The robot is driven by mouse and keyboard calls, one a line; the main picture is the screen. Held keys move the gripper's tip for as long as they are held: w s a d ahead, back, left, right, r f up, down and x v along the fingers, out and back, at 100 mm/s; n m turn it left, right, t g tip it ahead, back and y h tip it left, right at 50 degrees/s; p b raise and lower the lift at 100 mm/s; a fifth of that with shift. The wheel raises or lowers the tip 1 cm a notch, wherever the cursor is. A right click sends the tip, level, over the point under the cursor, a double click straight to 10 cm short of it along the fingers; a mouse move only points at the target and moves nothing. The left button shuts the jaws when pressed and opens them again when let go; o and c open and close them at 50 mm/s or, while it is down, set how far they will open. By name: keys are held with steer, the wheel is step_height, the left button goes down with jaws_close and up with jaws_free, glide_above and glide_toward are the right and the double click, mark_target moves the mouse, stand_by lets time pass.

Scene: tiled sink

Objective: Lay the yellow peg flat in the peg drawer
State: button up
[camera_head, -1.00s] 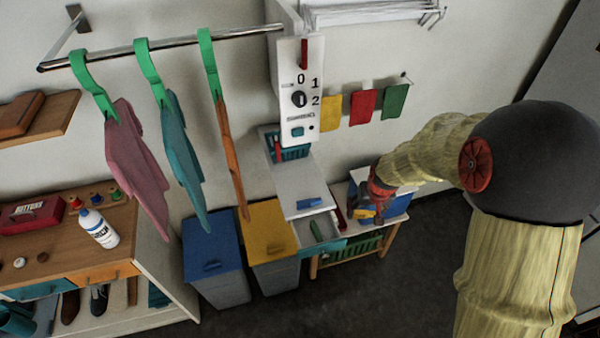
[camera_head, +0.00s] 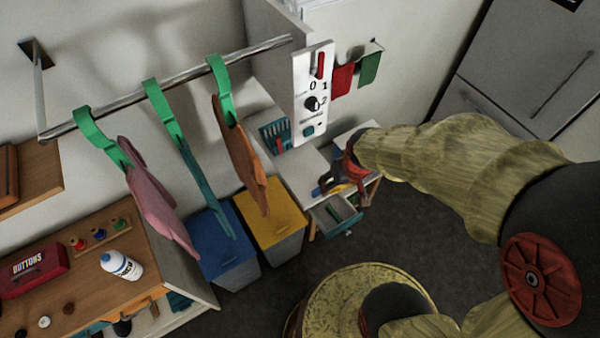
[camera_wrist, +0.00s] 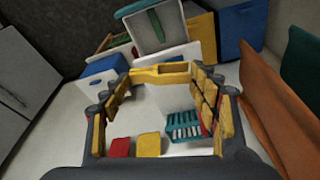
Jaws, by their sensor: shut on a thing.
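The yellow peg (camera_wrist: 158,73) lies across the space between my fingertips in the wrist view. My gripper (camera_head: 344,180) is shut on it, above the white cabinet top near the drawer. A small yellow patch shows by the fingers in the head view. The peg drawer (camera_head: 347,207) is pulled open below the white top. Its pale tray (camera_wrist: 174,36) is at the top of the wrist view, beyond the peg, with a green peg (camera_wrist: 156,25) lying in it. The peg is apart from the drawer in the picture; its exact height is unclear.
Blue (camera_head: 226,252) and yellow (camera_head: 272,222) bins stand left of the drawer. Garments hang from green pegs on a rail (camera_head: 180,80). A teal basket (camera_head: 275,136) sits on the white top. A blue box (camera_wrist: 118,66) is near the drawer. Dark floor at right is clear.

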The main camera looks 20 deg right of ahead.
steer(key=shift+w+d+f, duration=0.1)
steer(key=shift+w, duration=0.05)
steer(key=w+a+f, duration=0.1)
steer(key=w+f, duration=0.1)
steer(key=w, duration=0.2)
steer(key=w+a+f+p, duration=0.1)
steer(key=w+f, duration=0.2)
steer(key=w+a+f, duration=0.1)
steer(key=w+f, duration=0.2)
steer(key=w, duration=0.1)
steer(key=shift+w+a+f, duration=0.15)
steer(key=shift+w+a, duration=0.15)
steer(key=shift+w+a+f, duration=0.1)
steer(key=shift+w+f, duration=0.3)
steer(key=shift+f, duration=0.5)
steer(key=shift+s+p+x, duration=0.15)
steer(key=shift+p+x, duration=0.1)
steer(key=shift+x, duration=0.4)
steer(key=shift+s+p+x, duration=0.1)
steer(key=shift+p+x, duration=0.15)
steer(key=shift+x, duration=0.4)
steer(key=shift+f, duration=0.1)
steer(key=shift+f, duration=0.2)
steer(key=o, duration=0.9)
steer(key=shift+r, duration=0.1)
